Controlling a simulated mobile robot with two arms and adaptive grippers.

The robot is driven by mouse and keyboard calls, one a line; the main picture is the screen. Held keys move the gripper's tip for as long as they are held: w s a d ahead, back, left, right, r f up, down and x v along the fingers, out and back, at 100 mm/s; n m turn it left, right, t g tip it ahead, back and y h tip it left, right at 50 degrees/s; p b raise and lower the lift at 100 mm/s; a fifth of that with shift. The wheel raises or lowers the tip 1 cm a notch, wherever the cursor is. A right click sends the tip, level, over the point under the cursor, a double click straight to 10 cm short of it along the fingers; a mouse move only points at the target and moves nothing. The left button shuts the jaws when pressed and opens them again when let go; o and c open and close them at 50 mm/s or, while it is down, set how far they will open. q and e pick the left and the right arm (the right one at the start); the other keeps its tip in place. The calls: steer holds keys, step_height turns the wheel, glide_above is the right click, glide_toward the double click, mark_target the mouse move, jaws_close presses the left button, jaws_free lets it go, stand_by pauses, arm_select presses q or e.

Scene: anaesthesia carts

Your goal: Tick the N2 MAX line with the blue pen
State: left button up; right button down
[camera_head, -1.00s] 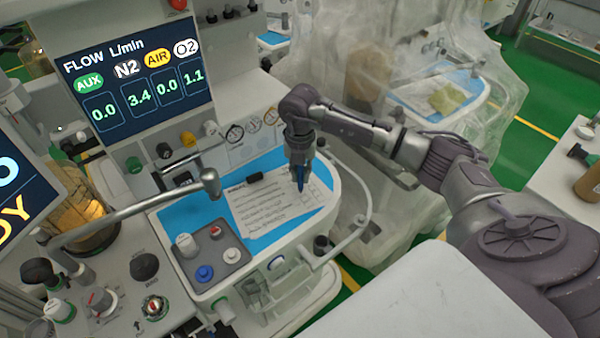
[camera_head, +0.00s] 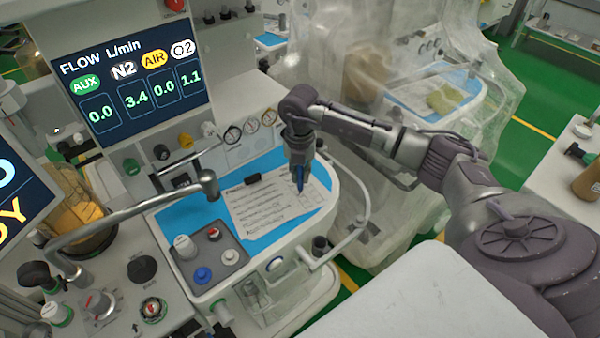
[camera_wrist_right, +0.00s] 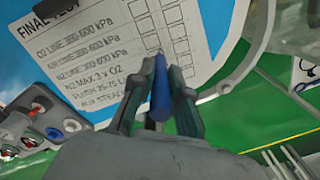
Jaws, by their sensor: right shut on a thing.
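My right gripper (camera_head: 300,163) is shut on the blue pen (camera_head: 299,181), which points down over the checklist sheet (camera_head: 262,219). In the right wrist view the blue pen (camera_wrist_right: 161,92) is between the two fingers (camera_wrist_right: 160,97). The sheet (camera_wrist_right: 112,40) there shows printed lines with columns of empty-looking boxes at their right. The N2 MAX line (camera_wrist_right: 92,80) is left of the pen and partly hidden by a finger. The pen tip is near the lower boxes; I cannot tell whether it touches the paper. My left gripper is not in view.
The sheet lies on a blue mat (camera_head: 180,216) on the cart's worktop, under a black clip (camera_head: 252,179). A grey tray (camera_head: 230,240) with several knobs sits at the left. A bent metal arm (camera_head: 209,184) and a curved rail (camera_head: 362,200) flank the worktop.

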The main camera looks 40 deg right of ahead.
steer(key=shift+r+p, duration=2.4)
steer(key=shift+r, duration=1.1)
steer(key=shift+f, duration=0.1)
